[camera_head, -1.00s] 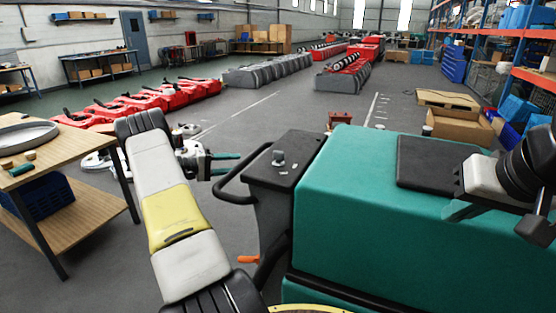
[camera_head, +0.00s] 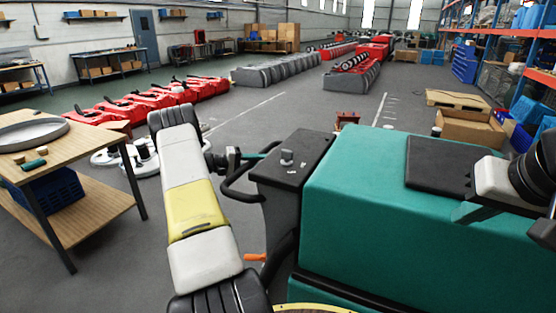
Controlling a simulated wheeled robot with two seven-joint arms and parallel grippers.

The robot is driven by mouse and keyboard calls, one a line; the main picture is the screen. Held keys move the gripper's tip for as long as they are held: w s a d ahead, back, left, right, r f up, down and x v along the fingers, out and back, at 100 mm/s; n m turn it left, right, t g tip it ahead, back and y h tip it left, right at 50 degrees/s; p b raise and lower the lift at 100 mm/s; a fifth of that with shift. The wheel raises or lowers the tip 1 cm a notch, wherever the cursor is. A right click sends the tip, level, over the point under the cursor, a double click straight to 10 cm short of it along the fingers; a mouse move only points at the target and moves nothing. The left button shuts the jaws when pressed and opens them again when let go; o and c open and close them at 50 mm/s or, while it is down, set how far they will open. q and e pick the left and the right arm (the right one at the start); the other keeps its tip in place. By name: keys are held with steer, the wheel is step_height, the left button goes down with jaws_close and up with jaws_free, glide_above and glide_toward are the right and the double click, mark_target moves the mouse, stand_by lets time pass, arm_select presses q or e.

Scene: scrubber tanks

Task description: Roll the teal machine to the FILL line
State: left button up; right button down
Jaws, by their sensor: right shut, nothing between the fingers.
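The teal machine (camera_head: 370,185) fills the lower right, with a dark control panel (camera_head: 300,160) and a black loop handle (camera_head: 232,192) at its left end. My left gripper (camera_head: 262,152) is at the handle's upper part; one teal finger shows beyond the bar. The other finger is hidden, and I cannot tell whether it grips. My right gripper (camera_head: 464,212) is shut and empty over the machine's right part, by the black pad (camera_head: 450,160). Two white floor lines lie beyond, one at left (camera_head: 252,112) and one at right (camera_head: 379,108); no FILL label is readable.
A wooden table (camera_head: 88,140) with a round grey tray (camera_head: 34,134) stands at left. Red machines (camera_head: 150,98) and grey ones (camera_head: 275,72) stand in rows behind. A cardboard box (camera_head: 470,128) and pallet (camera_head: 457,98) lie at right. The grey floor between the lines is mostly clear.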

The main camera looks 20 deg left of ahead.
arm_select(q)
jaws_close()
stand_by(1.0)
